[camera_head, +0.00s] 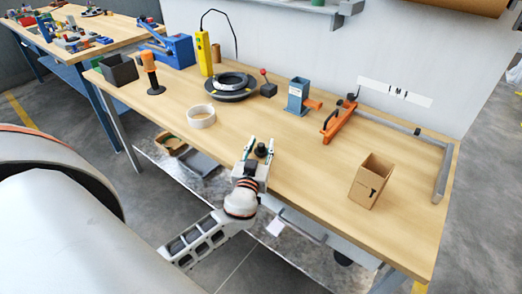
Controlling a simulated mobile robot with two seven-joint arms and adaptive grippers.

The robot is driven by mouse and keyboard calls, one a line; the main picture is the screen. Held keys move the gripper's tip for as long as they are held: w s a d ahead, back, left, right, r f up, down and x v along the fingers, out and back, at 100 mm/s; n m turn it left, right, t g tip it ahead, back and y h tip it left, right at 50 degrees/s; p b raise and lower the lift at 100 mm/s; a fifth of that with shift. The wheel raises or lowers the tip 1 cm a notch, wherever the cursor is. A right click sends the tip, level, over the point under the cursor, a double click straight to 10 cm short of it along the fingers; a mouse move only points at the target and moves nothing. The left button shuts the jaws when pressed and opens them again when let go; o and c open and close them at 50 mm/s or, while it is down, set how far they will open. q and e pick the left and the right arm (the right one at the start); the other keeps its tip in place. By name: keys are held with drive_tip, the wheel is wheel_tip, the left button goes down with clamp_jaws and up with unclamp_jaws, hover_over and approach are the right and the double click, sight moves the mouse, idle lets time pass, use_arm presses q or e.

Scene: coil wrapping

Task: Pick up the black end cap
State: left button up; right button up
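The black end cap (261,149) is a small dark round piece at the front edge of the wooden workbench. My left gripper (259,147) reaches up to it from below, with its two fingers spread on either side of the cap. The fingers look open, with a visible gap between the left finger and the cap. The lower part of the cap is hard to see among the gripper parts. My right gripper is not in view.
A white tape roll (201,116) lies to the left of the gripper. A black round turntable (231,86) sits behind. An open cardboard box (369,184) stands to the right. The bench top (300,170) between gripper and box is clear.

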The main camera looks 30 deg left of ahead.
use_arm(q)
drive_tip(key=c, duration=0.6)
drive_tip(key=shift+r, duration=0.1)
